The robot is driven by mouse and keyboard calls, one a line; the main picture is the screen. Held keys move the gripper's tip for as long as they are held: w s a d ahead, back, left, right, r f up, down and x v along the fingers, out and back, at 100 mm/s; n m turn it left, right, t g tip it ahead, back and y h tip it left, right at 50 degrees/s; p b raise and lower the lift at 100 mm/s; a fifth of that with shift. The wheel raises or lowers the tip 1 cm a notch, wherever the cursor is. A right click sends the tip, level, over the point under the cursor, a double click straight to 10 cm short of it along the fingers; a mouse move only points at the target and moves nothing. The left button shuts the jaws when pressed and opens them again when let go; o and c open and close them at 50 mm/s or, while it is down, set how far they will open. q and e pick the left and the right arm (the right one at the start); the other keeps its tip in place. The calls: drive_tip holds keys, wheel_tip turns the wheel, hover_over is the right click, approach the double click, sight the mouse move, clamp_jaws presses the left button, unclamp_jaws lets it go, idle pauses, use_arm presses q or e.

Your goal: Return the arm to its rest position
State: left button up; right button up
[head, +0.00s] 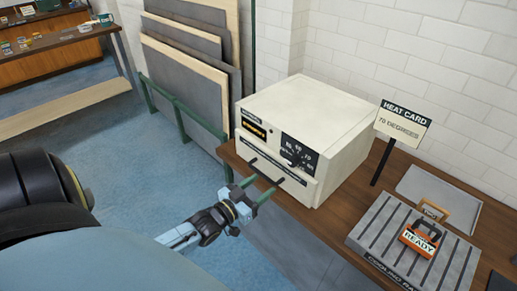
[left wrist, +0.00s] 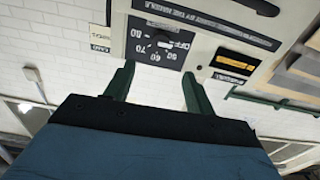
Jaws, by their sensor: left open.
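My left arm comes in from the lower left of the head view. My left gripper (head: 264,187) has two green fingers spread apart with nothing between them. It is in front of the cream heater box (head: 325,120), close to the box's lower front panel and dark handle. I cannot tell whether it touches. In the left wrist view the open gripper (left wrist: 158,72) points at the box's front, where the dial panel (left wrist: 160,45) appears upside down. My right gripper is in neither view.
The box stands on a wooden bench (head: 345,215). A heat card sign (head: 402,124) reading 70 degrees stands beside it. A slotted grey cooling rack (head: 385,222) bears an orange READY tag (head: 419,241). Grey panels (head: 185,70) lean behind a green rail. Blue floor on the left is clear.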

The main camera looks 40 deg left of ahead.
use_arm(q)
drive_tip(key=shift+f, duration=0.1)
idle(0.3)
drive_tip(key=s+d+f+g+b, duration=0.1)
drive_tip(key=s+f+g+b, duration=0.3)
drive_tip(key=f, duration=0.7)
drive_tip(key=s+d+f+g+y, duration=0.1)
drive_tip(key=s+f+g, duration=0.1)
drive_tip(key=s+f, duration=0.6)
drive_tip(key=s+d+f+g+b, duration=0.2)
drive_tip(key=s+f+g, duration=0.1)
drive_tip(key=f, duration=1)
drive_tip(key=s+d+f+g+b, duration=0.2)
drive_tip(key=s+f, duration=0.6)
drive_tip(key=s, duration=0.4)
drive_tip(key=s+d+f+m+g+b, duration=0.1)
drive_tip(key=s+d+f+g, duration=0.3)
drive_tip(key=s, duration=0.8)
wheel_tip(320, 180, down, 4)
drive_tip(key=shift+d+m+g+b, duration=0.3)
drive_tip(key=shift+g+b, duration=0.2)
drive_tip(key=shift+g, duration=0.5)
drive_tip(key=shift+w, duration=0.1)
